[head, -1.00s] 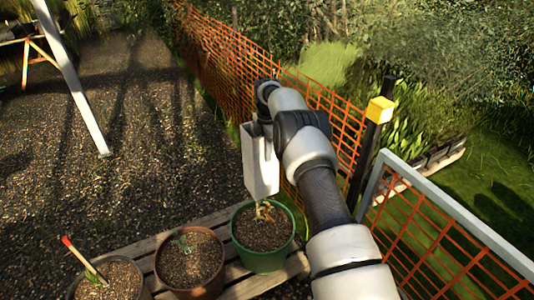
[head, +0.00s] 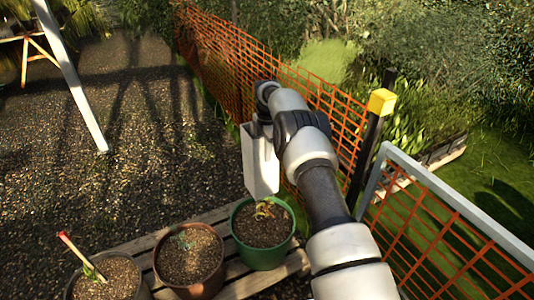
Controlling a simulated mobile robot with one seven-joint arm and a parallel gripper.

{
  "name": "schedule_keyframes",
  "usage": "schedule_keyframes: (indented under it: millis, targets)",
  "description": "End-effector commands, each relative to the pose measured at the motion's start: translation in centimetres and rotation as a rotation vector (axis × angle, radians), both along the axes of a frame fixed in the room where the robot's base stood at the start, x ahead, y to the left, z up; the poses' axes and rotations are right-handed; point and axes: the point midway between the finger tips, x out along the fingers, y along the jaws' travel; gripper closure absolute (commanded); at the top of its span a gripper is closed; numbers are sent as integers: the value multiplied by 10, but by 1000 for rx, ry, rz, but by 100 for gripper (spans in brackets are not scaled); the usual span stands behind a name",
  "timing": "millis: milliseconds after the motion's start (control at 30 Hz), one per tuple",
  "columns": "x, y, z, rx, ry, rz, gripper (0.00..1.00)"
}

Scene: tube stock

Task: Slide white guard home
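The white guard (head: 259,165) is a tall, narrow box-like sleeve, upright below the end of my arm. My gripper (head: 257,129) is a dark shape at the top of the guard. Its fingertips are mostly hidden, but it appears shut on the guard, which hangs from it. The guard's lower end shows at the far rim of a green pot (head: 263,257). A small yellowish seedling (head: 263,211) in that pot shows just below the guard's lower edge. I cannot tell whether the guard is around any part of the seedling or touches the pot.
A brown pot (head: 189,292) and another pot with a red-tipped stake (head: 80,257) stand left of the green pot on a slatted wooden bench (head: 237,286). Orange mesh fencing (head: 222,55) runs behind. A yellow-capped black post (head: 382,103) stands right. Gravel at left is open.

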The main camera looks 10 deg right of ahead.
Motion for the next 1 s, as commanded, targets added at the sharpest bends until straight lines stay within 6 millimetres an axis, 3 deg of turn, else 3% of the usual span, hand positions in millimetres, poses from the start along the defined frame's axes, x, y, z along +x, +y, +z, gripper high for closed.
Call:
schedule_keyframes:
  millis: [1000]
  targets:
    - [0,0,-42,0,-1,0,100]
